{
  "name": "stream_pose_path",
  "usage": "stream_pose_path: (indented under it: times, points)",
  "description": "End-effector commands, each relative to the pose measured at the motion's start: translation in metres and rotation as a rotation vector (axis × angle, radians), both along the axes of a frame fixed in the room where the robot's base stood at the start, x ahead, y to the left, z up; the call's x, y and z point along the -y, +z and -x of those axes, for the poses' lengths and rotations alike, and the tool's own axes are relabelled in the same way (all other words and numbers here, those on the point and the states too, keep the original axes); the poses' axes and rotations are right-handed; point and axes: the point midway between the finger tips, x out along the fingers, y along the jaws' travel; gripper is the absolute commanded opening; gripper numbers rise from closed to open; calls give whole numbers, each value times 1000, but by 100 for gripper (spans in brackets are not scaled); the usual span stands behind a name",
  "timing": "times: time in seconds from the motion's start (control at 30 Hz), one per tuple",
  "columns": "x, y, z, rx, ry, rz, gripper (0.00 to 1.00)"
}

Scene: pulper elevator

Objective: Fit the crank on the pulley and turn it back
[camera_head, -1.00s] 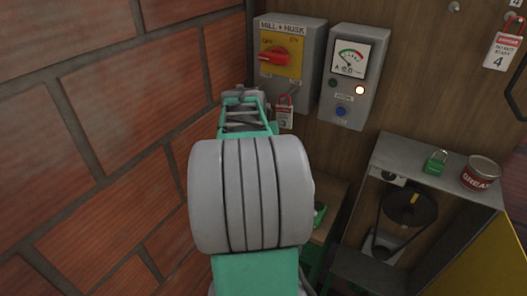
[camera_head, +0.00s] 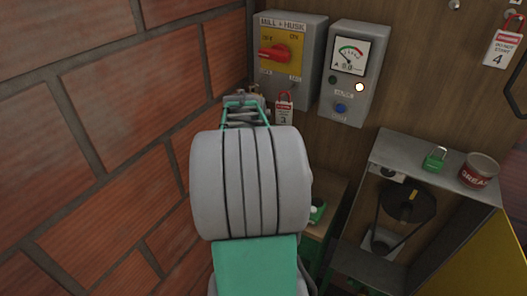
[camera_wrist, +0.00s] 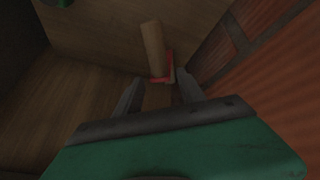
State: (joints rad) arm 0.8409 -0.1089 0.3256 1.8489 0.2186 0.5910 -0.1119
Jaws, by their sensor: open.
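The crank shows in the wrist view, with a wooden grip (camera_wrist: 153,48) standing up and a red metal part (camera_wrist: 161,78) at its lower end. My gripper (camera_wrist: 160,92) is open, with one finger on each side below the red part; I cannot tell whether either finger touches it. In the head view my gripper (camera_head: 246,104) is near the wall below the switch box, its fingertips mostly hidden. The dark pulley (camera_head: 420,204) with a yellow mark sits with a belt inside the open metal housing (camera_head: 385,150) at right.
A switch box (camera_head: 312,40) and a meter box (camera_head: 351,75) hang on the wooden wall. A red padlock with a tag (camera_head: 284,112) hangs below. A green padlock (camera_head: 434,159) and a grease tin (camera_head: 478,170) stand on the housing. A brick wall (camera_head: 110,110) is close at left.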

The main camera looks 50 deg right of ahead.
Motion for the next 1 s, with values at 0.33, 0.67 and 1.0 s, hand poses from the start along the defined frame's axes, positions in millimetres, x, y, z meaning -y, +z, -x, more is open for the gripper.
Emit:
stream_pose_path:
  times: [0.33,0.67,1.0]
  points:
    - [-28,56,9,5,2,6,46]
    - [-54,106,19,0,1,1,46]
    - [-215,68,-38,-10,406,-78,46]
